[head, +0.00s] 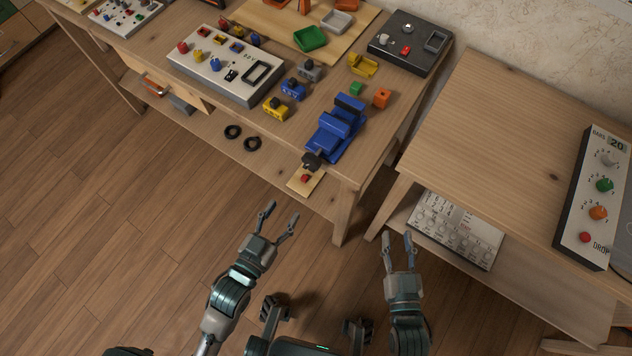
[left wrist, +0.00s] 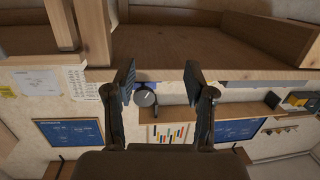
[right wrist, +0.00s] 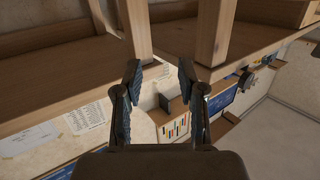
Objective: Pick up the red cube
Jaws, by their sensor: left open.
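A small red block (head: 305,179), which looks like the red cube, sits on a small light wood plate (head: 314,185) at the front edge of the workbench, beside the blue vise. My left gripper (head: 281,213) is open and empty, in front of and below the bench edge near the plate. Its spread fingers also show in the left wrist view (left wrist: 160,82). My right gripper (head: 397,237) is open and empty, further right, near the gap between the two tables. It also shows in the right wrist view (right wrist: 160,80). Neither wrist view shows the red block.
The blue vise (head: 338,128) stands right behind the plate. A control panel (head: 228,64) stands to the left. A second table (head: 510,130) is at the right.

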